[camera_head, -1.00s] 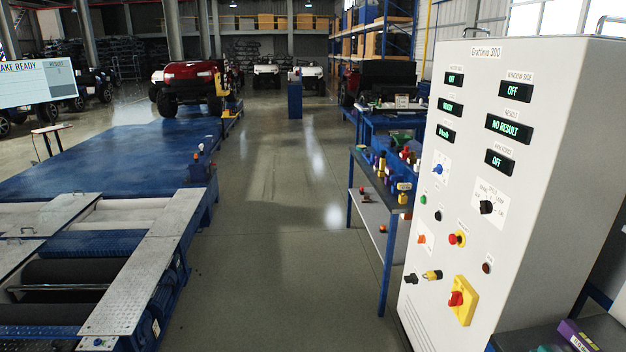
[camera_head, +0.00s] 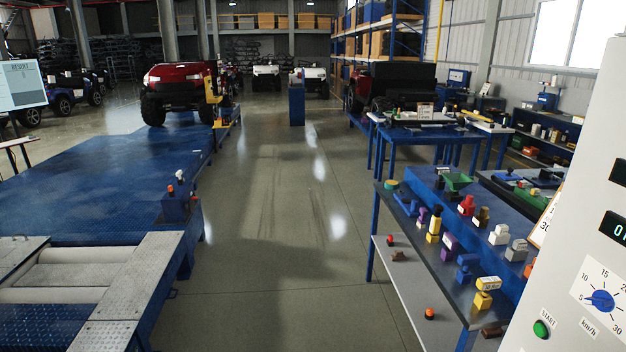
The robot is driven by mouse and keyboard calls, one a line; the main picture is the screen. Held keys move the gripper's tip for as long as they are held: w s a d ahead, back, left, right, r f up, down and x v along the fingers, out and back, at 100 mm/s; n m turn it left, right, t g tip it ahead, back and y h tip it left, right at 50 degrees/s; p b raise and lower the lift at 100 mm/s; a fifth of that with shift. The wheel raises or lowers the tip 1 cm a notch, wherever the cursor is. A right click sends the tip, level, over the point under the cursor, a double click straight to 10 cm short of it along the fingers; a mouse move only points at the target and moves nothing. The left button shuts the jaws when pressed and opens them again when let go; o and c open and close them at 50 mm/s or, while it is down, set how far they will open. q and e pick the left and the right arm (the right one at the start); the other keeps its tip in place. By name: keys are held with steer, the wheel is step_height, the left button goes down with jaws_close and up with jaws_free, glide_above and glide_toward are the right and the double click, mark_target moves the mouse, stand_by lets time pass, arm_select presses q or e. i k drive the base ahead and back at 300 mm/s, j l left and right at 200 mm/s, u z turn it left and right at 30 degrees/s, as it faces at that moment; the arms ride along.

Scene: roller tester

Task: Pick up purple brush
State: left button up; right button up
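Neither of my grippers is in view. Several small coloured items stand on the blue workbench (camera_head: 400,212) at the right. Two of them are purple: a small purple item (camera_head: 423,216) near the left edge of the bench, and a larger purple item (camera_head: 449,243) nearer to me. They are too small to tell whether either is a brush. Yellow, blue and red items stand around them on the bench top.
A white control cabinet (camera_head: 572,250) stands close at the right edge and hides part of the bench. A lower shelf (camera_head: 395,275) holds a few small items. The floor aisle (camera_head: 270,240) is clear. The blue roller platform (camera_head: 100,190) lies left.

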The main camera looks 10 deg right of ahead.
mark_target(421, 223)
steer(key=i+z, duration=0.1)
steer(key=i, duration=0.45)
steer(key=i+j+z, duration=0.1)
steer(key=i, duration=0.4)
steer(key=i+j+z, duration=0.1)
steer(key=i, duration=0.4)
steer(key=j, duration=0.1)
